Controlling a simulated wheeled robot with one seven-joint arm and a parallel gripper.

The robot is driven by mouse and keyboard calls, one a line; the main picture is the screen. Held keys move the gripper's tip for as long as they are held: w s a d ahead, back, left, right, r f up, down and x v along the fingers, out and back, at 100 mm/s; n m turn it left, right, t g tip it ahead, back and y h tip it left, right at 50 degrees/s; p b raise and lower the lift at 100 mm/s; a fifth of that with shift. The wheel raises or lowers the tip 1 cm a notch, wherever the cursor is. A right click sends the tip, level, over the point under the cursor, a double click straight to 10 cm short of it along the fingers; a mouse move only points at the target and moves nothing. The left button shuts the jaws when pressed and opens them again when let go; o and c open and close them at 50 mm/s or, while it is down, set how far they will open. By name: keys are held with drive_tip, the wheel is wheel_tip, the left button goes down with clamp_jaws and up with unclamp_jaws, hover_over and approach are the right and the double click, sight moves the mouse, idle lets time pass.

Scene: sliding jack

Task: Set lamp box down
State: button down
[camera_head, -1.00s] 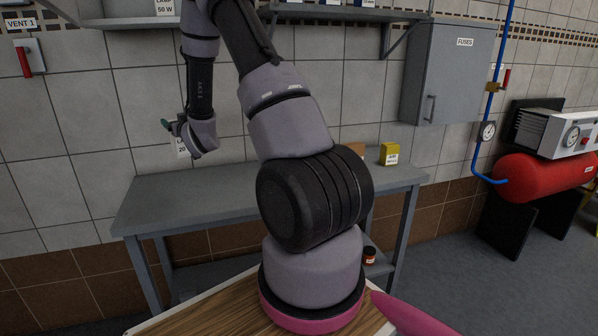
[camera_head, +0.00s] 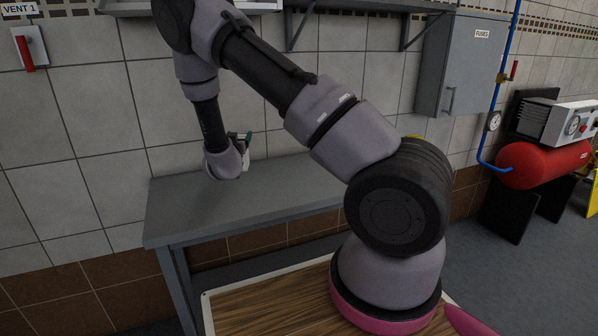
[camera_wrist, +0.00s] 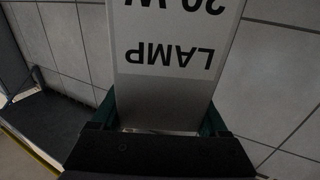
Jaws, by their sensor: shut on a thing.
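The lamp box (camera_wrist: 170,65) is pale, with an upside-down "LAMP 20 W" label in the wrist view. My gripper (camera_wrist: 160,120) is shut on it, with green fingers on both sides of its near end. In the head view my gripper (camera_head: 245,140) is above the left part of the grey workbench (camera_head: 205,208), close to the tiled wall. There the box is mostly hidden behind my wrist. I cannot tell the exact gap between box and bench top.
The visible bench top is bare; my arm hides its right part. A shelf (camera_head: 350,7) hangs above on brackets. A grey fuse cabinet (camera_head: 460,65) and a red tank (camera_head: 545,163) are to the right. A wood-topped surface (camera_head: 270,305) is in the foreground.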

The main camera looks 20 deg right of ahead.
drive_tip(key=f, duration=0.9)
drive_tip(key=shift+a+f, duration=0.2)
drive_tip(key=shift+f, duration=0.15)
unclamp_jaws()
drive_tip(key=shift+f, duration=0.15)
drive_tip(key=shift+s+a, duration=0.1)
drive_tip(key=shift+s, duration=0.15)
drive_tip(key=v, duration=1.1)
drive_tip(key=shift+s, duration=0.25)
